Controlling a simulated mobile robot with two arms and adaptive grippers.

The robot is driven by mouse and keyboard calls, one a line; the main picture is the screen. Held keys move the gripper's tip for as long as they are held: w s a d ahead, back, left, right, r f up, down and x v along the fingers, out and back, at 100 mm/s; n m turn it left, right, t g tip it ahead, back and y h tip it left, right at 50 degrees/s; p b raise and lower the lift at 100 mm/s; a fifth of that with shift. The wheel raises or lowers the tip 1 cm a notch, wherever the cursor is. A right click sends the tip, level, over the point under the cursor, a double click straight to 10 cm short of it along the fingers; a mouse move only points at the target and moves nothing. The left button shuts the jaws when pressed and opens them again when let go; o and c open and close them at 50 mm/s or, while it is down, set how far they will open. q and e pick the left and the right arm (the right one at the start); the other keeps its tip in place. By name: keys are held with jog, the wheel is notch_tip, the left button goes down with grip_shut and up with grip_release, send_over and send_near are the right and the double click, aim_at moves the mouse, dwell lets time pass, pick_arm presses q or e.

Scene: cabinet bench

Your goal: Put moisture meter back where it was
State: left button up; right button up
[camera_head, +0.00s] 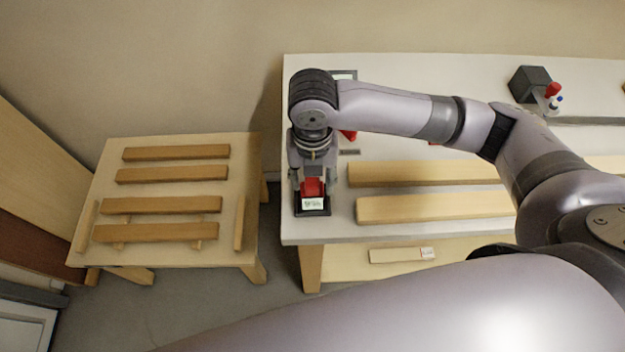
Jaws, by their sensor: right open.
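The moisture meter appears to be the red device with a white face (313,203). It is at the front left corner of the white bench, on or in a small black base (325,211). My right gripper (313,181) points down over it, with its fingers apart on either side of the red body. The gripper and wrist hide the meter's far part, and I cannot tell whether the fingers touch it. My left gripper is not in view.
The white bench (300,100) holds wooden boards (425,208), a dark block (530,84) and small red-capped bottles (553,97). A lower wooden table (175,150) with several boards stands at left, across a gap. My arm covers the bench's right side.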

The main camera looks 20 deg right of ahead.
notch_tip(320, 180, up, 11)
jog(key=b, duration=0.1)
jog(key=shift+f, duration=0.15)
dwell(0.5)
